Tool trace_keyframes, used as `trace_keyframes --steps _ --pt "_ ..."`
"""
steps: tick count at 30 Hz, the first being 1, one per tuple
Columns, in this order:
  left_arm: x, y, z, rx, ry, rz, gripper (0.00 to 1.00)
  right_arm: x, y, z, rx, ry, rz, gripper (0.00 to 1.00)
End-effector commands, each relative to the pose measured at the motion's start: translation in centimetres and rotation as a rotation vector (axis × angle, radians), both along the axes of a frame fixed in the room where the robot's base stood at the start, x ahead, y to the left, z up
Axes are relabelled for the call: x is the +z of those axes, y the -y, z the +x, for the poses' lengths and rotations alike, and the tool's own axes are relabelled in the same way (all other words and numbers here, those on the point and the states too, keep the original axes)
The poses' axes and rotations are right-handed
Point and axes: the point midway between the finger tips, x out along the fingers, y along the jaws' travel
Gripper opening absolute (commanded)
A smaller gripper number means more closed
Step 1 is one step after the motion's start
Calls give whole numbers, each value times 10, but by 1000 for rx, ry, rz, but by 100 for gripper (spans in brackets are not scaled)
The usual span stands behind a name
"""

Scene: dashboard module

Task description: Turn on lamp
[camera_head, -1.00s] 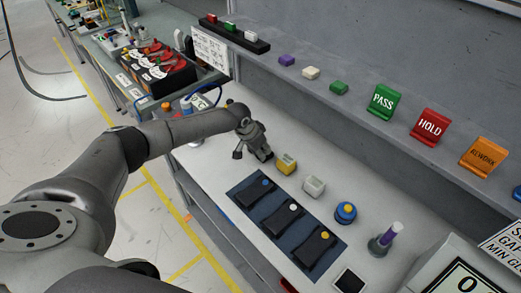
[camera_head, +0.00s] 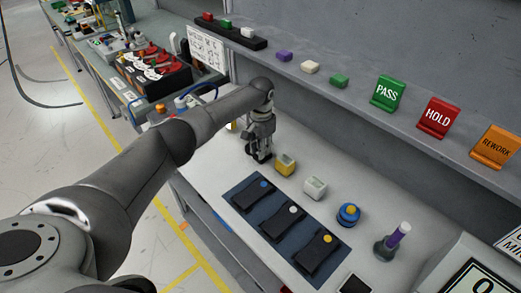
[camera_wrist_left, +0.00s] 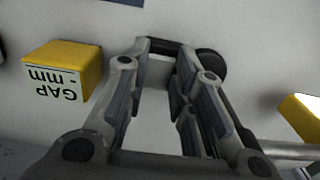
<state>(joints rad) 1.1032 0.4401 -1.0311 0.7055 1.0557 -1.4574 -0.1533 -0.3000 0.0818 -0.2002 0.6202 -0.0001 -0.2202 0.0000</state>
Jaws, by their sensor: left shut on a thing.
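My left gripper (camera_head: 259,155) points down at the bench top, just left of a yellow block (camera_head: 285,165). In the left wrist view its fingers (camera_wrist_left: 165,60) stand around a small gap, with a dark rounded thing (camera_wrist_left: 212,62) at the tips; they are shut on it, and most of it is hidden. The yellow block, labelled "GAP - mm", shows beside the fingers in that view (camera_wrist_left: 62,68). A bright yellow-white piece (camera_wrist_left: 304,112) and a metal rod (camera_wrist_left: 290,150) show at its right edge. I cannot tell which thing is the lamp. My right gripper is not in view.
A dark blue tray (camera_head: 238,192) with three black units lies in front. A white block (camera_head: 314,188), a blue button (camera_head: 348,214) and a purple-and-white stick on a stand (camera_head: 392,243) follow to the right. A shelf (camera_head: 360,70) with coloured blocks and signs runs behind.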

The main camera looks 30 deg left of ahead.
Motion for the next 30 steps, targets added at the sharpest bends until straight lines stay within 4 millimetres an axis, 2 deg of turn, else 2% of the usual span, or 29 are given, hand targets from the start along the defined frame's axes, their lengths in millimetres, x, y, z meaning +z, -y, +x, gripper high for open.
trace_keyframes --steps 3,4,9,20,23,30 --pt "-1 0 -1 0 -3 1 0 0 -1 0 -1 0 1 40" --pt "-1 0 -1 0 -3 1 24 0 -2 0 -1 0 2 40" --pt "-1 0 -1 0 -2 1 45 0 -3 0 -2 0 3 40" --pt "4 -1 0 0 1 1 45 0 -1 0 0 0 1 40" --pt "13 -1 1 1 3 1 45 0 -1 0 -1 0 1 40" --pt "51 -1 1 2 2 3 45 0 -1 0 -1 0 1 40"
